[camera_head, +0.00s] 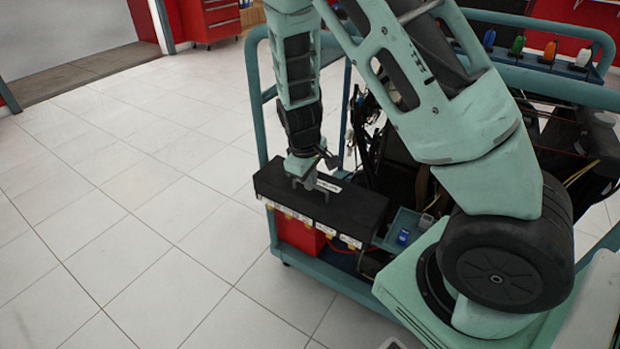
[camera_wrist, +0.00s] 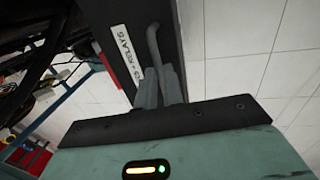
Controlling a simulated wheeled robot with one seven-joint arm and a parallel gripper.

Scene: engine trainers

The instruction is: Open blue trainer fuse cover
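The fuse cover (camera_head: 350,207) is a long black lid on the teal trainer frame in the head view, and it looks closed. A white label reading "+ RELAYS" and a grey bent handle (camera_wrist: 153,40) are on its top in the wrist view. My gripper (camera_head: 306,182) is at the cover's top, towards its left end. In the wrist view its two grey fingers (camera_wrist: 161,84) stand close together on either side of the handle's near part and appear shut on it. The fingers partly hide the handle and the label's end.
A red box (camera_head: 300,236) sits under the cover. A teal tray with a blue cup (camera_head: 403,237) is right of it. Teal frame rails (camera_head: 257,100) and dark engine parts with wires surround the cover. The tiled floor to the left is clear.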

